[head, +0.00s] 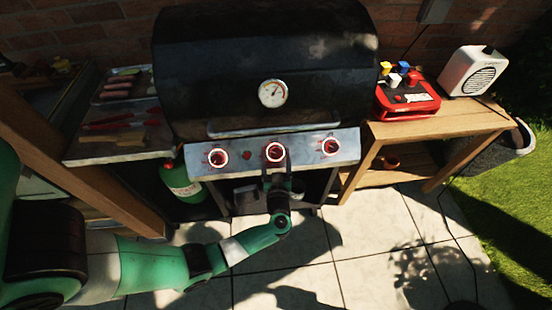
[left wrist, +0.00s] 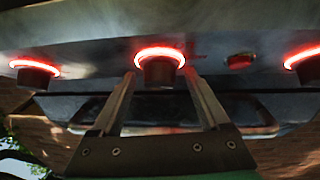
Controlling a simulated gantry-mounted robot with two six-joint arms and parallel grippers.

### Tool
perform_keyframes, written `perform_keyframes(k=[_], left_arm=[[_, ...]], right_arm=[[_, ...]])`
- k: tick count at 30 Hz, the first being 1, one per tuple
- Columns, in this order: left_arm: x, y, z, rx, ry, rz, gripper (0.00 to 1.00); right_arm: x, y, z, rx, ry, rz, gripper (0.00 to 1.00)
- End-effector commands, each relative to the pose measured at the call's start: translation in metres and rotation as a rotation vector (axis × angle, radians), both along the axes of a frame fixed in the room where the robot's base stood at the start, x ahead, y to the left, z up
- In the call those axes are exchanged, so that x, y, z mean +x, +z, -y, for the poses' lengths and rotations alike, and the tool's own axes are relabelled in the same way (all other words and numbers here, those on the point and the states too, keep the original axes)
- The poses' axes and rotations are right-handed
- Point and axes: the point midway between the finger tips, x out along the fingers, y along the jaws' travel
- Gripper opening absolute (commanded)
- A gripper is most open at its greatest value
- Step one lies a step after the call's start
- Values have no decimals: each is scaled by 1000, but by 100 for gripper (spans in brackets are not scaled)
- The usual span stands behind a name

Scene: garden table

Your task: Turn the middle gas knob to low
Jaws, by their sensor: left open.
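The middle gas knob (head: 275,152) is a dark knob with a glowing red ring on the grill's metal front panel. In the left wrist view the middle knob (left wrist: 160,72) sits between the tips of my open left gripper (left wrist: 160,82), one finger on each side. Whether the fingers touch it I cannot tell. In the head view the left gripper (head: 277,170) reaches up to the knob from below and partly covers it. The knob's pointer setting is not readable. My right gripper is not in view.
Similar lit knobs stand at the left (head: 218,158) and right (head: 330,146) of the panel. A small red button (head: 247,155) is beside the middle knob. The black lid (head: 265,65) with a handle and gauge is above. A green gas bottle (head: 182,182) stands below left.

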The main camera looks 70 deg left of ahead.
Motion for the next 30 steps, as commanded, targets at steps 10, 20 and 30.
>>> perform_keyframes(k=[10, 20, 30], left_arm=[[0, 0, 0, 0, 0, 0, 45], [0, 0, 1, 0, 0, 0, 0], [1, -1, 1, -12, 42, 41, 0]], right_arm=[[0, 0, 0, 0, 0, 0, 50], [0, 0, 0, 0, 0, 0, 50], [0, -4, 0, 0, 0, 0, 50]])
